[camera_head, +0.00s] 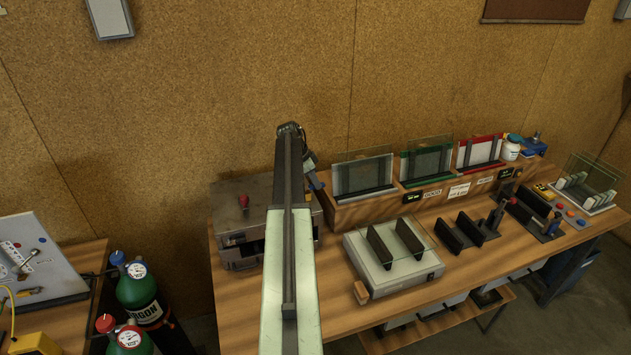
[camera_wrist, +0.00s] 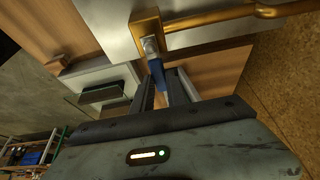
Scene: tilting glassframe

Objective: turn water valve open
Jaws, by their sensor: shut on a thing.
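In the wrist view, the water valve shows as a short blue handle (camera_wrist: 156,76) on a silver stem (camera_wrist: 149,46). The stem comes out of a brass fitting (camera_wrist: 146,27) joined to a brass pipe (camera_wrist: 255,13). My gripper (camera_wrist: 163,80) is shut on the blue handle, with one dark finger on each side of it. The lower part of the handle is partly hidden between the fingers. In the head view my own arm reaches up and away and covers most of this spot, so the valve cannot be made out clearly there.
A wooden workbench (camera_head: 335,322) runs along the cork wall (camera_head: 250,80). A grey metal box (camera_head: 240,218) stands left of my arm. A white device with dark upright plates (camera_head: 392,284) stands to the right. Gas cylinders (camera_head: 138,292) stand at lower left.

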